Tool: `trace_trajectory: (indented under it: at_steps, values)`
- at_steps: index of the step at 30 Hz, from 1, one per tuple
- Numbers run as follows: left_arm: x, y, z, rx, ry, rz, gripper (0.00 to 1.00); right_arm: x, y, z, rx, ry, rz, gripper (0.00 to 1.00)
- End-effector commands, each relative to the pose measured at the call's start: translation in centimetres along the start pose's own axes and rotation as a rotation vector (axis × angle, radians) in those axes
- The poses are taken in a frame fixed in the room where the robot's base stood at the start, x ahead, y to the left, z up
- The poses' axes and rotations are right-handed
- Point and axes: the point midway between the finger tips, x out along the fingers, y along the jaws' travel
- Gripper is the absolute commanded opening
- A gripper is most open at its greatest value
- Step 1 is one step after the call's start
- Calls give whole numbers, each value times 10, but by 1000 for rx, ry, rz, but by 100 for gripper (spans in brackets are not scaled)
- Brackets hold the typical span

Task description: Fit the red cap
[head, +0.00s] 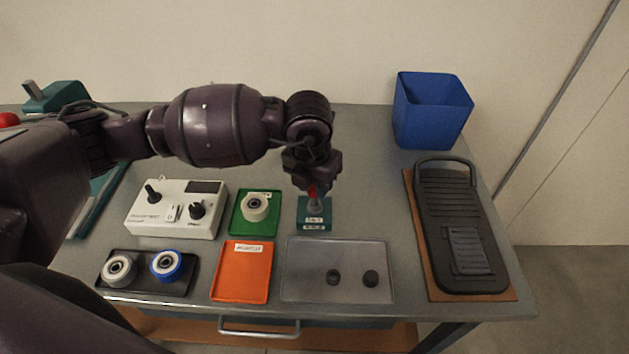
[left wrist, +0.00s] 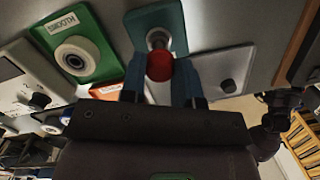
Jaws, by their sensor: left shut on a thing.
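The red cap (head: 312,191) is held in my left gripper (head: 312,187), just above a teal block (head: 314,224) with a label and a grey post (head: 314,205). In the left wrist view the red cap (left wrist: 159,66) sits between the two blue fingers of my left gripper (left wrist: 160,75). The grey post (left wrist: 158,39) shows right beyond the cap, on the teal block (left wrist: 172,18). I cannot tell whether the cap touches the post. My right gripper is not in view.
A white control box (head: 170,222), green tray (head: 236,222) with a wheel, orange tray (head: 231,289), black tray (head: 140,288) with two wheels, and clear grey tray (head: 303,288) with two dark knobs surround the block. A blue bin (head: 430,115) and black pedal-like device (head: 455,210) are right.

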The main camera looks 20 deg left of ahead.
Motion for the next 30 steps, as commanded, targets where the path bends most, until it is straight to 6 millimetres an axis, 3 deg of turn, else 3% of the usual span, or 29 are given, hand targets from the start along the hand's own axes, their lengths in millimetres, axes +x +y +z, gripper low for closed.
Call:
trace_trajectory:
  at_steps: [8, 9, 14, 23, 30]
  values:
    - [2, 0, 0, 0, 1, 0, 8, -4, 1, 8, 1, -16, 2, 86]
    - [2, 0, 0, 0, 1, 0, 36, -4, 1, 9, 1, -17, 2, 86]
    - [1, 0, 0, 0, 1, 0, 59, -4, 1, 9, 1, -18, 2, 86]
    - [0, 0, 0, 0, 0, 0, 59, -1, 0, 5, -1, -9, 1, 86]
    - [-28, 0, 1, 1, -4, 0, 59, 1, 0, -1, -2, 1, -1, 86]
